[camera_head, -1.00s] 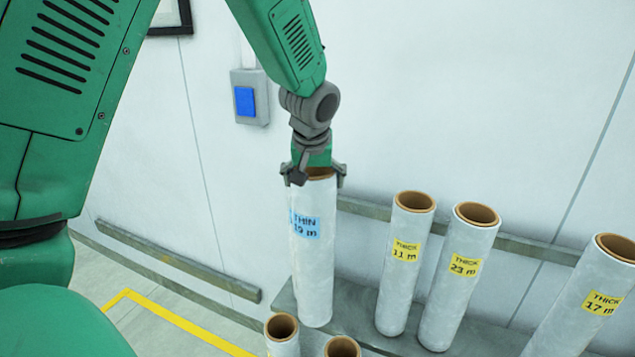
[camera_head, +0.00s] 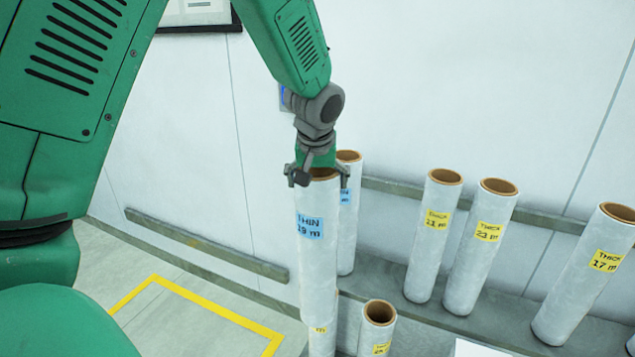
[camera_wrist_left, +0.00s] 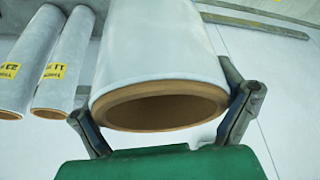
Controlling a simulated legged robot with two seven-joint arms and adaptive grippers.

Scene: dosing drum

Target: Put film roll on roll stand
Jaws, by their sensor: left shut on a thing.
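My left gripper (camera_head: 318,176) is shut on the upper rim of a tall white film roll (camera_head: 316,262) with a brown core and a blue label that seems to read THIN 19 m. The roll hangs upright, in front of another roll (camera_head: 347,240) with a blue label. Its lower end overlaps a front roll in the picture, and I cannot tell whether they touch. In the left wrist view the gripper's two fingers (camera_wrist_left: 165,116) sit on either side of the held roll (camera_wrist_left: 160,45). I cannot make out a roll stand. My right gripper is out of view.
White rolls with yellow THICK labels, 11 m (camera_head: 432,245), 23 m (camera_head: 480,255) and 17 m (camera_head: 583,280), stand on a grey shelf (camera_head: 480,312) along the wall. A shorter roll (camera_head: 377,330) stands in front. Yellow floor lines (camera_head: 215,312) mark bare floor at left.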

